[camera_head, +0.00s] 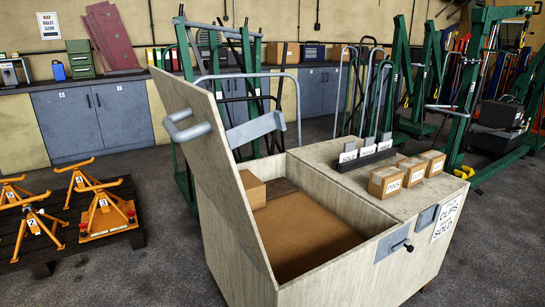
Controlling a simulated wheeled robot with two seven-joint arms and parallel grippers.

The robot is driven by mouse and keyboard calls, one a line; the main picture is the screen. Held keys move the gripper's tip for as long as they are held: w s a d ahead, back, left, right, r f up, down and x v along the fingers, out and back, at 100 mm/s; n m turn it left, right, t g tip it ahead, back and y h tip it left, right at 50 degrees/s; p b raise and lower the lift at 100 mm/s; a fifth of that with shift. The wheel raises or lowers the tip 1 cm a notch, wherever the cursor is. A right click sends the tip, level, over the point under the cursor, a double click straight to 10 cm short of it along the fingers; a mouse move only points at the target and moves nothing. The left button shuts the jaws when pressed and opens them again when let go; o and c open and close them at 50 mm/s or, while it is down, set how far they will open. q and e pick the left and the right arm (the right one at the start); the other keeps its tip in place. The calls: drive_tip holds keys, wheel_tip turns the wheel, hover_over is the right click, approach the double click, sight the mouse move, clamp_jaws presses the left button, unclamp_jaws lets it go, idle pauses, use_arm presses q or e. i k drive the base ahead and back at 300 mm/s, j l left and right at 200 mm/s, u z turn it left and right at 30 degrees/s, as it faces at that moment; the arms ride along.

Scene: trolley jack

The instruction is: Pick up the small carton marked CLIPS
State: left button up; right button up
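Three small brown cartons stand in a row on the flat top of a pale chest (320,153). The front-left carton (385,182) has a white label that seems to read PINS. The labels on the middle carton (411,172) and the right carton (433,163) are too small to read surely. Another plain carton (252,191) sits inside the open chest at its back left corner, with no marking that I can see. A white notice (447,218) on the chest's front shows the words CLIPS and SOLD. Neither of my grippers is in view.
The chest's lid (215,165) stands open at the left, with a grey handle (188,125) and a stay bar. A dark rack (366,160) with white cards stands behind the cartons. Orange stands (105,212) are at left, green hoists (480,90) at right.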

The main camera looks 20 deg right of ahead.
sight(414, 168)
drive_tip(key=z, duration=1.4)
